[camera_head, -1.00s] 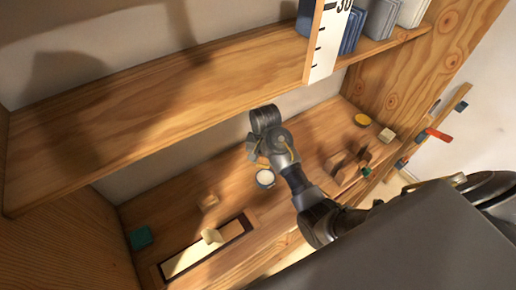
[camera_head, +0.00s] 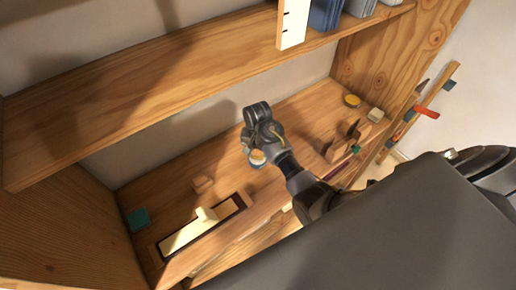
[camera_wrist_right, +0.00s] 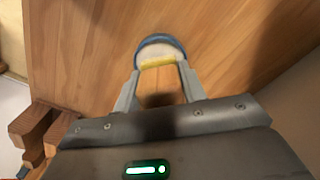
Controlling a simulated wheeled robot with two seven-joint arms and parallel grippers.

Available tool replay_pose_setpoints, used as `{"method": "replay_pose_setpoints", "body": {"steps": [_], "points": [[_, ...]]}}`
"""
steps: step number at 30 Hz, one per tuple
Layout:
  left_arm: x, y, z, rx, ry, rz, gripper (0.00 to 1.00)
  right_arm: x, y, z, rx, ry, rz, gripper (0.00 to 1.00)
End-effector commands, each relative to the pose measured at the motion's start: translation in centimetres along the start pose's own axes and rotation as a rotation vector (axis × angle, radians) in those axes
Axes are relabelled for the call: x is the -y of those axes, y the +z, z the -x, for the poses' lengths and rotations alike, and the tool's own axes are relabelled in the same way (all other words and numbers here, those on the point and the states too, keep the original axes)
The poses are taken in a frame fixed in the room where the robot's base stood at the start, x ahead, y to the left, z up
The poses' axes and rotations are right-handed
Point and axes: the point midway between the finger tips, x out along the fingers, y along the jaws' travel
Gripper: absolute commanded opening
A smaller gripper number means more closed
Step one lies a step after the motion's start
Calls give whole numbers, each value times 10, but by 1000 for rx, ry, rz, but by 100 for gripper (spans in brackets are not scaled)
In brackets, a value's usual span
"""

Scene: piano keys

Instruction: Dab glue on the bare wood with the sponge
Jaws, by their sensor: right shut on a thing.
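My right gripper (camera_head: 257,154) is shut on a small yellow sponge (camera_wrist_right: 158,63), which shows as a thin strip between the fingertips in the right wrist view. The sponge is at a round pot of white glue with a blue-grey rim (camera_wrist_right: 158,39). I cannot tell if it touches the glue. In the head view the gripper partly covers the pot (camera_head: 257,163). A pale bare wood strip (camera_head: 183,238) lies in a dark-edged recess at the lower left, away from the gripper. A small pale block (camera_head: 206,215) stands on it. My left gripper is not in view.
A small wooden block (camera_head: 203,184) and a teal block (camera_head: 138,219) lie on the bench's left side. Brown wooden pieces (camera_head: 341,146), a yellow round tin (camera_head: 352,101) and a light block (camera_head: 375,115) are at the right. A shelf (camera_head: 150,95) hangs above.

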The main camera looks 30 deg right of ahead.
Motion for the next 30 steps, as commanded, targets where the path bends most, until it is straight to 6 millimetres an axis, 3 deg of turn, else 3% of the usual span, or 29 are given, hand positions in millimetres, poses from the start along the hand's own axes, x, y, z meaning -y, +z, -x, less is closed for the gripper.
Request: {"method": "replay_pose_setpoints", "body": {"steps": [4,15,30], "points": [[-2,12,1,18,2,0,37,0,0,0,0,0,0,23],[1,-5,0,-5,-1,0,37,0,0,0,0,0,-1,23],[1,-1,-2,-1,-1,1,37,0,0,-4,0,0,0,23]]}}
